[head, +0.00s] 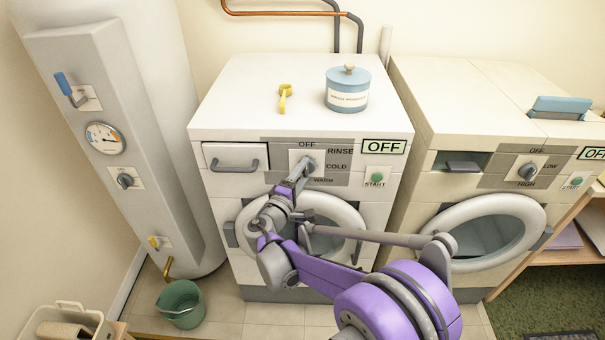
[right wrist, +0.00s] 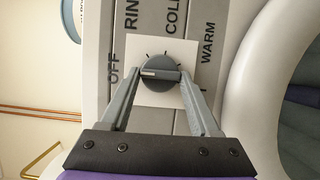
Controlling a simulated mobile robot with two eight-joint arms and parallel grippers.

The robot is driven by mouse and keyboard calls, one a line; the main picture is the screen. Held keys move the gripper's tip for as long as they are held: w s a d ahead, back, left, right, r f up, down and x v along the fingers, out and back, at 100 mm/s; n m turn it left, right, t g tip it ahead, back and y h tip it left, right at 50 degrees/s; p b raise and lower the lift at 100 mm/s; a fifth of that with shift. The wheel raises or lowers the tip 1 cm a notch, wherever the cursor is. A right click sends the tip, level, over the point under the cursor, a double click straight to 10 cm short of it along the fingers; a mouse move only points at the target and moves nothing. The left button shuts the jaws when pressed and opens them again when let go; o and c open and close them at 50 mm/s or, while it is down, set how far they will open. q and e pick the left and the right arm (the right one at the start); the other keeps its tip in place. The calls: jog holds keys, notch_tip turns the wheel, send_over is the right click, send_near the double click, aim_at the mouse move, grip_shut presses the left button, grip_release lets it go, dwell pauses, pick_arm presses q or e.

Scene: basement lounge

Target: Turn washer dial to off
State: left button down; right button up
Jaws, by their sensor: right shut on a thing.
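The washer (head: 228,185) stands in the middle of the head view. Its dial sits on a square plate among OFF, RINSE, COLD and WARM labels. In the right wrist view the dial (right wrist: 158,86) is round and grey with a raised bar. The bar's pale mark points left, toward the OFF label. The small display (head: 384,146) on the washer reads OFF. My right gripper (head: 304,169) reaches up to the dial; in the right wrist view its fingers (right wrist: 161,76) are shut on the dial's bar from both sides. My left gripper is not in view.
A dryer (head: 410,165) with its own dial stands to the right. A blue canister (head: 348,86) and a yellow scoop (head: 284,98) are on the washer top. A boiler (head: 150,200) stands left, with a green bucket (head: 180,305) on the floor. My arm crosses before the washer's round door.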

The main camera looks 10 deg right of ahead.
jog(key=o, duration=1.4)
jog(key=shift+c, duration=0.2)
jog(key=v, duration=1)
jog(key=shift+s+a+b, duration=0.2)
jog(key=shift+s+b, duration=0.15)
jog(key=shift+b, duration=0.05)
